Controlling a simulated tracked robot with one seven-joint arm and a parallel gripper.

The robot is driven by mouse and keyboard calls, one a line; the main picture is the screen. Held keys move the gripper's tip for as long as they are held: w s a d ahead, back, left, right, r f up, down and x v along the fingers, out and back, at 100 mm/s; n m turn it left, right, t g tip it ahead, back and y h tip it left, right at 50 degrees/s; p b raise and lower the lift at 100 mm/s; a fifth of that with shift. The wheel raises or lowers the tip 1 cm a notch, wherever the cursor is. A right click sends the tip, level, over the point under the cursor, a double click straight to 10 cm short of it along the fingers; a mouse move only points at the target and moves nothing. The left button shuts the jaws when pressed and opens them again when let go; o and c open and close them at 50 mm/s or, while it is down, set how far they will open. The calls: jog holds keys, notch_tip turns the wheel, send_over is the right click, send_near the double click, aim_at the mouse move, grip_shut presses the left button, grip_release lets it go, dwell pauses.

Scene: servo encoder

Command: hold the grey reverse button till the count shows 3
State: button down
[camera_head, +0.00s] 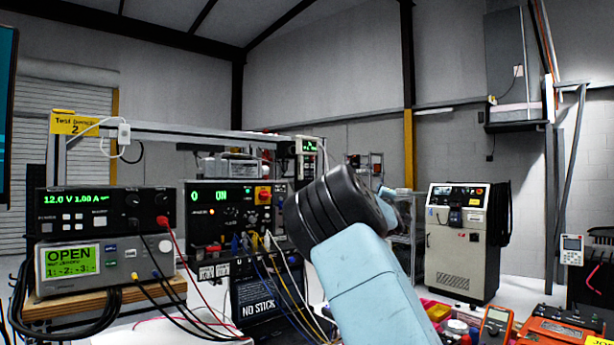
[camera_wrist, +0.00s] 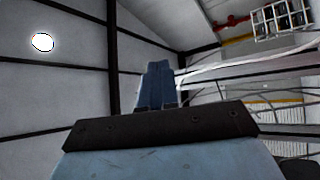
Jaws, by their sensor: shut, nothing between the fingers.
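A black control unit (camera_head: 232,240) stands on the bench left of centre in the head view. In the head view my arm stands in front, right of the unit, and the gripper itself cannot be made out.
A power supply (camera_head: 105,208) reading 12.0 V sits on a grey meter (camera_head: 100,265) showing OPEN, left of the unit. Several coloured leads hang before the unit. A black NO STICK box (camera_head: 258,300) is below it. Orange tools (camera_head: 563,332) lie at the right front.

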aim_at(306, 173)
jog(key=w+a+r+n+t+y, duration=0.1)
jog(key=a+r+n+y, duration=0.1)
jog(key=a+n+y, duration=0.3)
jog(key=w+a+r+n+t+y, duration=0.1)
jog(key=a+n+y, duration=0.5)
jog(key=a, duration=0.6)
jog(key=shift+w+a+r+n+t, duration=0.2)
jog(key=shift+a+r+n+t, duration=0.2)
jog(key=shift+r+t, duration=0.45)
jog(key=w+a, duration=0.1)
jog(key=w, duration=0.1)
jog(key=w+a, duration=0.2)
jog(key=w, duration=0.1)
jog(key=w+a, duration=0.2)
jog(key=shift+w, duration=0.15)
